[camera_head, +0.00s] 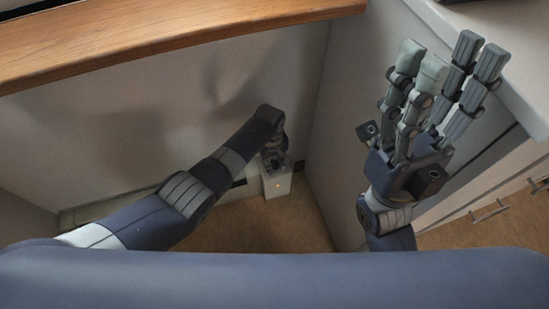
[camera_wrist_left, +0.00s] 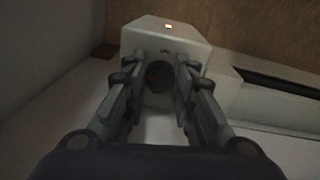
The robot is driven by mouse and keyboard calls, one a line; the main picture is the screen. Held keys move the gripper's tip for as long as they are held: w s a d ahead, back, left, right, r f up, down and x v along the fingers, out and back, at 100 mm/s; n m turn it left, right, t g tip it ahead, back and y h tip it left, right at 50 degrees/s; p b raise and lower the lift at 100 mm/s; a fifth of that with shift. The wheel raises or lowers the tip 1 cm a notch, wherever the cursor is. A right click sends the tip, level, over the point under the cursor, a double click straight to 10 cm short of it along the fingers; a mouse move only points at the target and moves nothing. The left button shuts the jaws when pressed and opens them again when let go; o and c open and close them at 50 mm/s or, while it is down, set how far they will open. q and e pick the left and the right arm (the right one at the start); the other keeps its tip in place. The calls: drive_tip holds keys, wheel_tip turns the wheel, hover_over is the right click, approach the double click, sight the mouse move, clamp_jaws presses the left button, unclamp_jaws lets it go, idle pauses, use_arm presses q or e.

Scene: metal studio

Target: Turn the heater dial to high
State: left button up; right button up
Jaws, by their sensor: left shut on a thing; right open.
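The heater is a long white unit low along the wall, with a white end box (camera_head: 277,184) at its right end in the head view. A small orange light shows on the box, and a light also shows on the heater box in the left wrist view (camera_wrist_left: 158,38). The round dark dial (camera_wrist_left: 157,84) sits on the box's face. My left gripper (camera_head: 275,160) reaches down to the box; in the left wrist view its fingers lie on both sides of the dial, shut on it. The dial's marks are hidden. My right gripper (camera_head: 437,72) is raised, open and empty.
A wooden ledge (camera_head: 180,32) crosses above the heater. A grey cabinet side (camera_head: 345,130) stands just right of the heater box, with a white counter (camera_head: 490,60) and drawers with handles (camera_head: 490,212) further right. The brown floor (camera_head: 265,228) in front is clear.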

use_arm(q)
drive_tip(key=m, duration=0.4)
drive_tip(key=shift+a+m+p, duration=0.1)
drive_tip(key=shift+m+p, duration=0.25)
drive_tip(key=shift+m, duration=0.05)
idle(0.4)
drive_tip(key=o, duration=1.1)
drive_tip(key=shift+c, duration=0.2)
wheel_tip(320, 180, up, 12)
drive_tip(key=shift+a, duration=0.35)
